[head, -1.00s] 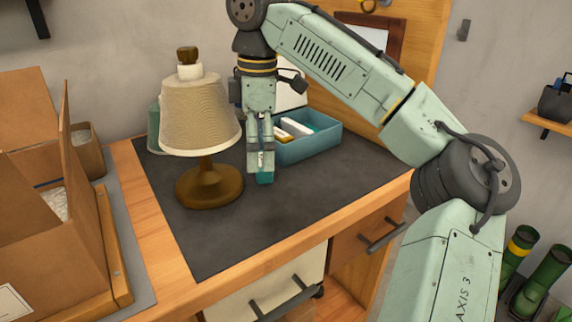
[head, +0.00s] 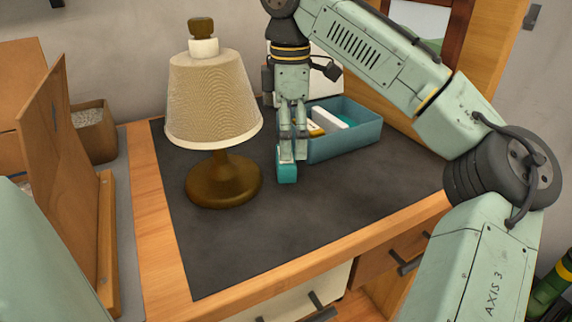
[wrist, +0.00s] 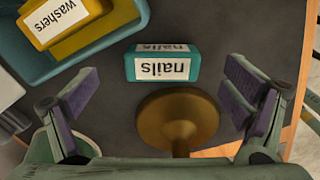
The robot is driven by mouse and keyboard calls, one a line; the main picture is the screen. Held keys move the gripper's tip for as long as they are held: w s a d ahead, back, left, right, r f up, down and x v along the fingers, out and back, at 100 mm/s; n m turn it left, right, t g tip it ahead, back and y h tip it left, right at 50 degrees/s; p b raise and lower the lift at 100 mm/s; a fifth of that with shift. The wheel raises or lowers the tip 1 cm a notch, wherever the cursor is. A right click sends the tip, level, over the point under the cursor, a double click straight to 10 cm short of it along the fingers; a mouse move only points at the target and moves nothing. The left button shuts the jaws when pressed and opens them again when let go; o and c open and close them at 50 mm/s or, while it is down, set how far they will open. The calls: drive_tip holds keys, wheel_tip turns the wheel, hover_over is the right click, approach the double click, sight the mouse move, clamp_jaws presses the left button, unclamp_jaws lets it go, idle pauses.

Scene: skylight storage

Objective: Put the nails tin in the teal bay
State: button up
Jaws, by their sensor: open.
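The nails tin (head: 287,173) is a small teal box with a white label, standing on the dark mat. In the wrist view the nails tin (wrist: 162,64) lies ahead, between the lines of my two fingers and apart from both. My gripper (head: 291,152) points down at the tin, partly covering it in the head view. In the wrist view my gripper (wrist: 163,90) is open and empty. A blue-teal tray (head: 352,143) stands just behind and right of the tin. A teal patch (head: 343,117) shows inside it, beside a white piece; the rest is partly hidden.
A yellow washers tin (wrist: 60,22) is in the tray. A lamp (head: 214,100) with a brown base stands close left of my gripper. The dark mat (head: 310,230) is clear in front.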

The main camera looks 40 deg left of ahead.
sight(285, 163)
drive_tip(key=shift+s+f+b, duration=0.1)
drive_tip(key=shift+f+b, duration=0.2)
drive_tip(key=shift+f, duration=2.3)
drive_tip(key=c, duration=1.4)
